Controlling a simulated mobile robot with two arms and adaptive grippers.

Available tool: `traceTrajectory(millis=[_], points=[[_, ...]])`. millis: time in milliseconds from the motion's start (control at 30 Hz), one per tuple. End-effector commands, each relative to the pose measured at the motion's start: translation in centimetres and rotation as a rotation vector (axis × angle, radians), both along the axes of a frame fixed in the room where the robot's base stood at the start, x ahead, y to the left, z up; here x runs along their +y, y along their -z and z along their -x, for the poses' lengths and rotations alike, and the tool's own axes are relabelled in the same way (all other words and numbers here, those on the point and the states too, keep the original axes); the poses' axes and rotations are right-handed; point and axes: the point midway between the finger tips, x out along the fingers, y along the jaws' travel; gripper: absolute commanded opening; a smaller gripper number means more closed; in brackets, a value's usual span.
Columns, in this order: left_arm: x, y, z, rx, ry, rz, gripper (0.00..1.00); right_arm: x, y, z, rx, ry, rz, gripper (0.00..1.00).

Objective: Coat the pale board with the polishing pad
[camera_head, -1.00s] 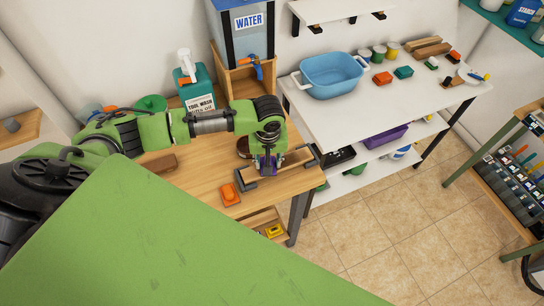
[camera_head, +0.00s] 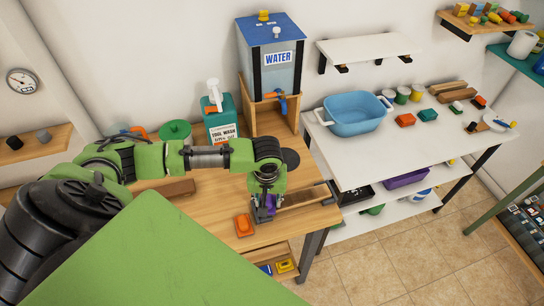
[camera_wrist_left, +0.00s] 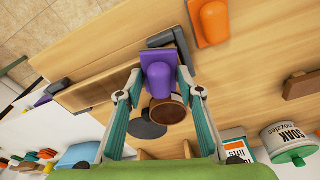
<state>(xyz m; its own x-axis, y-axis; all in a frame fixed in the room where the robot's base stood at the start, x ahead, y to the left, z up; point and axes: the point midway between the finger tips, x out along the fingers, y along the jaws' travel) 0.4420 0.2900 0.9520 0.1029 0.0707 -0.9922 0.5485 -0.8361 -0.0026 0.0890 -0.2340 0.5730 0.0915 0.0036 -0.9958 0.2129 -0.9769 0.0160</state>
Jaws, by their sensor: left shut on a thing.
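My left gripper (camera_head: 265,206) is shut on the purple-handled pad (camera_wrist_left: 157,76), which sits between its fingers (camera_wrist_left: 158,82) in the left wrist view. The pad is at the left end of the board (camera_head: 302,196), low over it; I cannot tell whether its underside touches. The board lies on the wooden table (camera_head: 205,225) between dark end clamps, and its visible stretch looks brown. My right gripper is not in view.
An orange-handled pad (camera_head: 244,225) lies near the table's front edge. A round brown dish (camera_wrist_left: 167,109) is close beside the gripper. The tool wash container (camera_head: 222,125) and the water tank (camera_head: 272,75) stand behind. A white table with a blue basin (camera_head: 355,117) is to the right.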

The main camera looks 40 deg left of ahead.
Motion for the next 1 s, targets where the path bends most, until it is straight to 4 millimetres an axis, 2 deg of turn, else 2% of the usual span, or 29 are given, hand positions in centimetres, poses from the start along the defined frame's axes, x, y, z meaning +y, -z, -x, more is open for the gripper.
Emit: traceTrajectory(millis=[200, 333, 1000], points=[[1.1, 0.1, 1.4, 0.001, 0.000, -0.002, 0.10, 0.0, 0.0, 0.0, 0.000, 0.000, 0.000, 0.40], [1.2, 0.2, 1.6, 0.000, -0.001, -0.001, 0.10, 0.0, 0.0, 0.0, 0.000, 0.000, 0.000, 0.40], [-0.9, 0.3, -1.0, 0.000, 0.001, 0.002, 0.10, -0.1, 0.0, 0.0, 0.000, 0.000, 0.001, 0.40]])
